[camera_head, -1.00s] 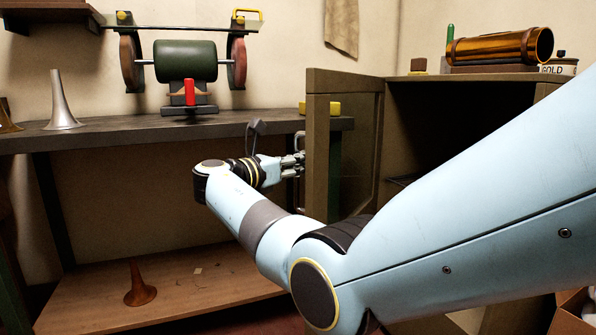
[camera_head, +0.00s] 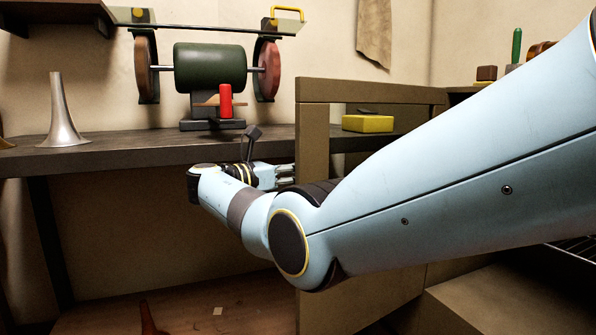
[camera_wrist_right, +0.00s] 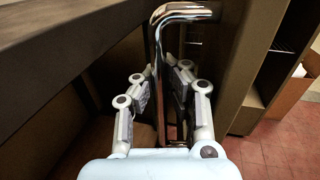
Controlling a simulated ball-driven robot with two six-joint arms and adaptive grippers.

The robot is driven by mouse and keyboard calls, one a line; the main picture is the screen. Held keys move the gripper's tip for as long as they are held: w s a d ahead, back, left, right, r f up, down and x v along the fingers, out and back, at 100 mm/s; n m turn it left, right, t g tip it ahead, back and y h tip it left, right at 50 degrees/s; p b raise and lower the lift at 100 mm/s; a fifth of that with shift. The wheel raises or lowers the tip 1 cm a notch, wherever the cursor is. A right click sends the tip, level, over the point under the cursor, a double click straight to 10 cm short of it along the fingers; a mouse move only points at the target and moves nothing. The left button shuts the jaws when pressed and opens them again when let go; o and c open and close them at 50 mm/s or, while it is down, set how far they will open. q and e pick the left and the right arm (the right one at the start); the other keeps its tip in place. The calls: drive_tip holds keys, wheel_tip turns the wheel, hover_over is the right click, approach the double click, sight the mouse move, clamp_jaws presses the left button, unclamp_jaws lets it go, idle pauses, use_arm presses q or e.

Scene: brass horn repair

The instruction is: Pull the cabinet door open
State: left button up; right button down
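The brown cabinet door (camera_head: 312,135) stands swung open in the head view, left of the cabinet, partly hidden behind my right arm. My right gripper (camera_head: 286,175) is at its left edge. In the right wrist view the chrome bar handle (camera_wrist_right: 158,50) runs between the fingers of my right gripper (camera_wrist_right: 161,85). The handle is hidden by the gripper in the head view. My left gripper is not in view.
A workbench (camera_head: 100,152) runs close behind the gripper, with a green grinder (camera_head: 210,67), a metal cone (camera_head: 62,115) and a yellow block (camera_head: 368,124). The bench edge (camera_wrist_right: 70,40) is close at left in the wrist view. A wire rack (camera_head: 577,247) shows at lower right.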

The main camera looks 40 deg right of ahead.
drive_tip(key=shift+w+a+f, duration=0.2)
drive_tip(key=shift+w+f, duration=0.1)
drive_tip(key=c, duration=2)
unclamp_jaws()
drive_tip(key=o, duration=0.4)
drive_tip(key=shift+w+a+r, duration=0.1)
drive_tip(key=shift+w+a, duration=0.05)
drive_tip(key=shift+a, duration=0.05)
drive_tip(key=shift+o, duration=1.3)
drive_tip(key=shift+d+r, duration=0.1)
drive_tip(key=shift+d, duration=0.1)
drive_tip(key=a, duration=1.2)
drive_tip(key=shift+s, duration=0.25)
